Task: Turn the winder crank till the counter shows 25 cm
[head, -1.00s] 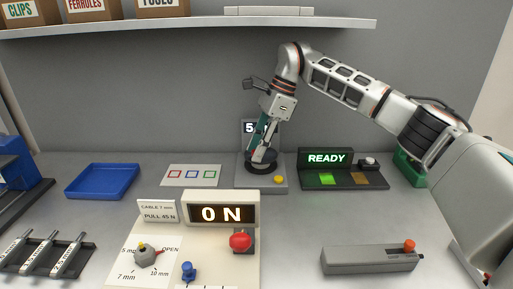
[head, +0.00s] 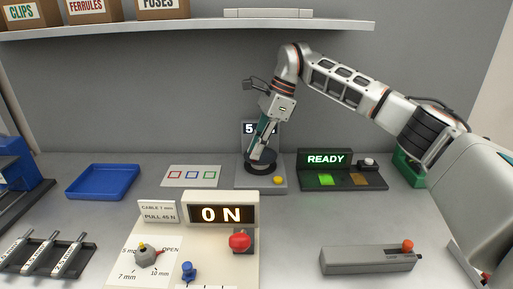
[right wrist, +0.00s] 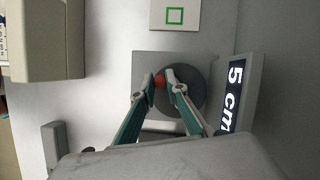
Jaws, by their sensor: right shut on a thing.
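The winder (head: 244,184) is a grey base with a dark round disc (head: 268,168) and a yellow button (head: 278,180). My right gripper (head: 258,150) reaches down onto the disc. In the right wrist view its fingers (right wrist: 164,80) are shut on the small red crank knob (right wrist: 159,81) at the disc's left side. The counter (head: 247,128) behind is partly hidden by my gripper in the head view. In the right wrist view the counter (right wrist: 233,96) reads "5 cm". My left gripper is not in view.
A "READY" display (head: 325,159) stands just right of the winder. A card with coloured squares (head: 191,185) and a blue tray (head: 102,181) lie to the left. The "0 N" display (head: 221,213) and red button (head: 240,239) stand in front. A shelf (head: 200,24) runs above.

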